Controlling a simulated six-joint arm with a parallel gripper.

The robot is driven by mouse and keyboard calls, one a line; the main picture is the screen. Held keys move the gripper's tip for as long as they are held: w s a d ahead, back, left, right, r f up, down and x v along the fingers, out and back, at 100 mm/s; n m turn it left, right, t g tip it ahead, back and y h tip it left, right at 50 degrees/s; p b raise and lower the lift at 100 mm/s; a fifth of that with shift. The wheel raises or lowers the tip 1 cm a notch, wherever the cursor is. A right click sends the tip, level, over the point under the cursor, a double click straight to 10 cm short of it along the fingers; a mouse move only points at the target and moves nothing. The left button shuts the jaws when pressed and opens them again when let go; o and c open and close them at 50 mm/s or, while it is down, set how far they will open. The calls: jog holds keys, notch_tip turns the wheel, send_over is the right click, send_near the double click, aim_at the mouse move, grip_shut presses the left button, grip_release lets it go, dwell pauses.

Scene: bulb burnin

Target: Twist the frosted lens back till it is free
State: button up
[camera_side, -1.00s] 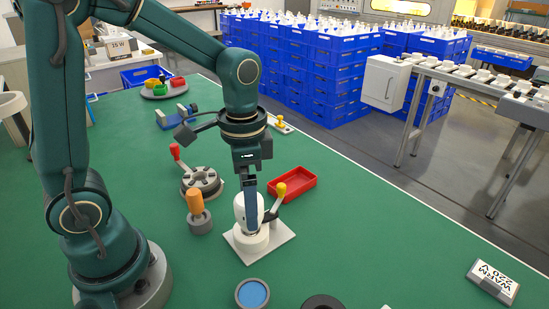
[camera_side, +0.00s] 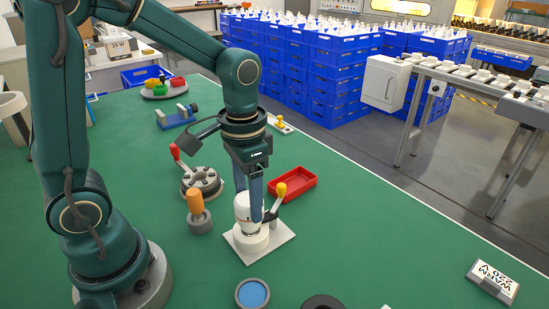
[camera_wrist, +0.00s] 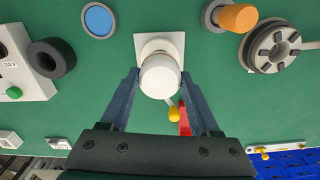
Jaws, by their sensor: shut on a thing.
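The frosted lens is a white, rounded cap (camera_side: 243,206) on a round white base with a square white plate (camera_side: 275,243). In the wrist view the lens (camera_wrist: 160,76) sits upright between my two blue-grey fingers. My gripper (camera_side: 257,208) points down over it and is shut on the lens, one finger on each side. A lever with a yellow knob (camera_side: 281,189) stands beside the base. The lens still sits on its base; the joint between them is partly hidden by a finger.
An orange-handled tool (camera_side: 195,202) and a grey slotted disc with a red-knobbed lever (camera_side: 203,182) stand to the left. A red tray (camera_side: 294,184) lies behind. A blue-topped round dish (camera_side: 253,294) is in front.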

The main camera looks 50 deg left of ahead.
aim_at(248, 198)
dwell(0.3)
jog(key=shift+n, duration=1.6)
jog(key=o, duration=1.4)
jog(key=shift+c, duration=0.2)
jog(key=shift+r, duration=2.6)
